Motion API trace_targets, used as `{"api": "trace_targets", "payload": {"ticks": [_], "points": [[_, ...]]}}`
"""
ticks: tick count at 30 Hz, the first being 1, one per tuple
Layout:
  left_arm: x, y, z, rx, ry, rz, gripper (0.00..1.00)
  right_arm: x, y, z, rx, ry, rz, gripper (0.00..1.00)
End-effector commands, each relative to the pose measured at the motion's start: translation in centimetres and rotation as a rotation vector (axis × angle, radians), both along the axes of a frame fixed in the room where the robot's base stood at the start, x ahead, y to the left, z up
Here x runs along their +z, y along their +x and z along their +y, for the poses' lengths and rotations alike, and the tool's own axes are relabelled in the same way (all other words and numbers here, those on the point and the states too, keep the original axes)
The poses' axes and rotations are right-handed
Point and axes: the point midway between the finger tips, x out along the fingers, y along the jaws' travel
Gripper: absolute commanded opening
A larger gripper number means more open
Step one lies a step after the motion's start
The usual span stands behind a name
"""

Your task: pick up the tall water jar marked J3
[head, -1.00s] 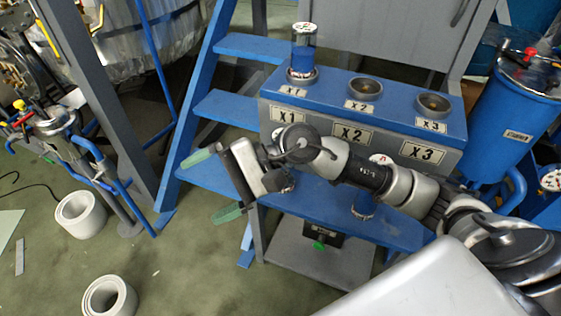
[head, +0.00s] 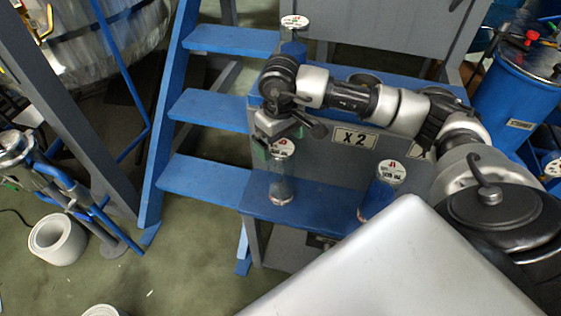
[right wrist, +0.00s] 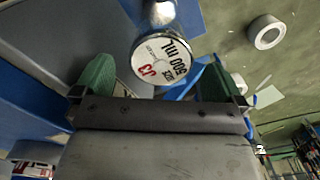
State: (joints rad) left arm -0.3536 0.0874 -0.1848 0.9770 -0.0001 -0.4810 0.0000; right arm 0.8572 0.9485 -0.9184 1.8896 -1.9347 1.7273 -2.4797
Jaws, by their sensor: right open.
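The tall jar marked J3 shows its white lid, reading J3 and 500 mL, in the right wrist view (right wrist: 160,55). In the head view the jar under my gripper (head: 281,188) is a clear upright cylinder on the blue step, apparently this same one. My right gripper (right wrist: 160,78) is open, with its green fingers to either side of the lid in the picture. The fingers do not grip the jar. In the head view the gripper (head: 274,143) is just above the lid, its far finger hidden. My left gripper is not in view.
A second jar with blue contents (head: 377,198) stands to the right on the same step (head: 320,215). Another jar (head: 293,42) stands at the back on the block with the X2 label (head: 355,138). A blue drum (head: 510,105) is at the right.

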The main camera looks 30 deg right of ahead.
Motion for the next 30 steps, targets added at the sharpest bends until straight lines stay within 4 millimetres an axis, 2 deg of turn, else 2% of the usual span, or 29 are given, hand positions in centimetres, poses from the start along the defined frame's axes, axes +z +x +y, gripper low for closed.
{"api": "trace_targets", "payload": {"ticks": [12,20,23,30], "points": [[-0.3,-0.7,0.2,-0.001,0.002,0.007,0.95,-5.0,-0.5,0.0,0.000,0.002,0.002,1.00],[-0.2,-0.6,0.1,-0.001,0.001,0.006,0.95,-5.4,-0.4,0.0,0.001,0.002,-0.002,1.00],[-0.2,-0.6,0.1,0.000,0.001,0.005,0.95,-5.3,-0.4,0.0,0.001,0.002,-0.001,0.88],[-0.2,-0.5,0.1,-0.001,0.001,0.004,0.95,-5.3,-0.4,0.0,0.001,0.002,-0.001,0.51]]}}
